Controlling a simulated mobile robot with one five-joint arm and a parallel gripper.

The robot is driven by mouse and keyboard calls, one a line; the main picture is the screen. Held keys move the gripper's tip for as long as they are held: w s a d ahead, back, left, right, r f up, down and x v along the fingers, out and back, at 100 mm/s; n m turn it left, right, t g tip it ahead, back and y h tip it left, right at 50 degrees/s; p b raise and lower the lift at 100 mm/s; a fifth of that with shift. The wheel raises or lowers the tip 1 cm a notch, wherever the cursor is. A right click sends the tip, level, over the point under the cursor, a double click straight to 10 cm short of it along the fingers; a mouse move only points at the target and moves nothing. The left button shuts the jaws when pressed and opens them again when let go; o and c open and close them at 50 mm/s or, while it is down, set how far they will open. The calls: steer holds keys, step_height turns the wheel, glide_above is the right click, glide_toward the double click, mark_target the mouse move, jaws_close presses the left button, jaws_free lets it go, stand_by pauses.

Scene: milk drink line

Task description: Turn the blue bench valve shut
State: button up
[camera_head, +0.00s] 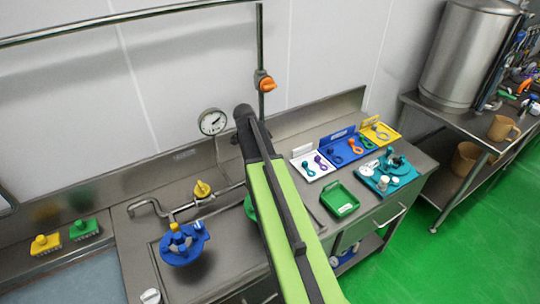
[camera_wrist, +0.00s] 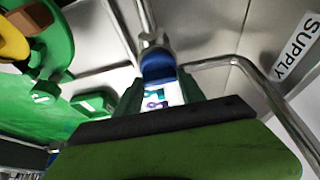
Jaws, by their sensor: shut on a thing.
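In the wrist view a blue valve handle (camera_wrist: 157,68) sits at a metal fitting on a bench pipe. My gripper (camera_wrist: 160,88) is shut on this blue handle, one green finger on each side, and partly covers it. In the head view my arm hides both the gripper and this handle.
In the head view a blue disc (camera_head: 180,252) with yellow and blue parts stands left of my arm, below a yellow valve (camera_head: 203,189). A green disc (camera_wrist: 42,70) is close by on the left in the wrist view. A green tray (camera_head: 339,199) and tool trays lie right.

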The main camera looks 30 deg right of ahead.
stand_by(0.3)
steer(key=o, duration=1.4)
steer(key=shift+c, duration=0.2)
steer(key=p+v, duration=1.6)
steer(key=v, duration=0.1)
steer(key=shift+r, duration=0.2)
steer(key=shift+s, duration=0.1)
